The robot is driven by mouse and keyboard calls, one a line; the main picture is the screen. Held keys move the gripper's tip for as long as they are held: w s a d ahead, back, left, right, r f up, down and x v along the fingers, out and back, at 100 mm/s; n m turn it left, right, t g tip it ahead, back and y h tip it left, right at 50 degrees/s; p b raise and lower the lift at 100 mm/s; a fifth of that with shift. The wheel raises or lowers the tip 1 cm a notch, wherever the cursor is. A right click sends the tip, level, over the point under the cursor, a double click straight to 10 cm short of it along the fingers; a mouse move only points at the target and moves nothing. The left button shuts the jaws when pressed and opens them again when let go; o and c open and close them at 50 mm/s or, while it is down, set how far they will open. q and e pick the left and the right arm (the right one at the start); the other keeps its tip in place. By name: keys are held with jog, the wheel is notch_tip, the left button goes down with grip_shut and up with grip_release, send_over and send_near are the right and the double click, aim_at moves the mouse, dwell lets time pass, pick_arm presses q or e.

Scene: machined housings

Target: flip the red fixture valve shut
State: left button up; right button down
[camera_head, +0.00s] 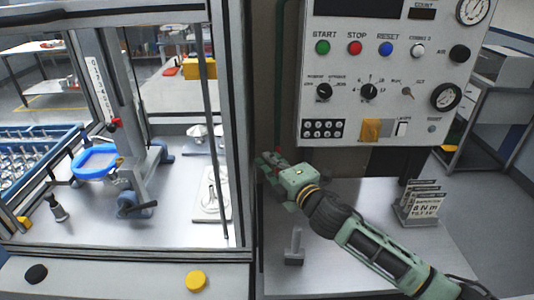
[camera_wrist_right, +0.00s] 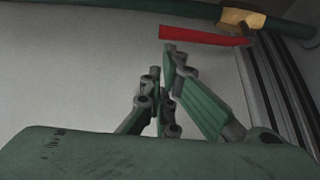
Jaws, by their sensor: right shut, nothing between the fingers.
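The red valve lever (camera_wrist_right: 200,36) shows in the right wrist view, joined at its right end to a brass valve body (camera_wrist_right: 240,18) on a green pipe (camera_wrist_right: 130,5). The lever runs roughly along the pipe. My right gripper (camera_wrist_right: 166,52) is shut and empty, its fingertips just below the lever's free left end; I cannot tell whether they touch. In the head view my right gripper (camera_head: 268,165) is beside the post under the control panel, with a bit of red behind it. The valve is mostly hidden there. My left gripper is not in view.
The control panel (camera_head: 340,120) hangs above my right arm. A glazed enclosure with a blue ring-shaped part (camera_head: 95,158) stands at the left. On the bench (camera_head: 345,275) are a small grey stand (camera_head: 294,252) and a holder with cards (camera_head: 422,205).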

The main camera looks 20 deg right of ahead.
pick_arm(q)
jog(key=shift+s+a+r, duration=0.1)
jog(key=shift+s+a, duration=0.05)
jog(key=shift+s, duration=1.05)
pick_arm(e)
jog(key=shift+w+a, duration=0.2)
jog(key=shift+w, duration=0.4)
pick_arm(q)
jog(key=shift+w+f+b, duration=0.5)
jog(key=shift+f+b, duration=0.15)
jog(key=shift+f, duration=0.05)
pick_arm(e)
jog(key=shift+s+d+m, duration=0.1)
jog(key=shift+d+m, duration=0.2)
jog(key=shift+d, duration=0.05)
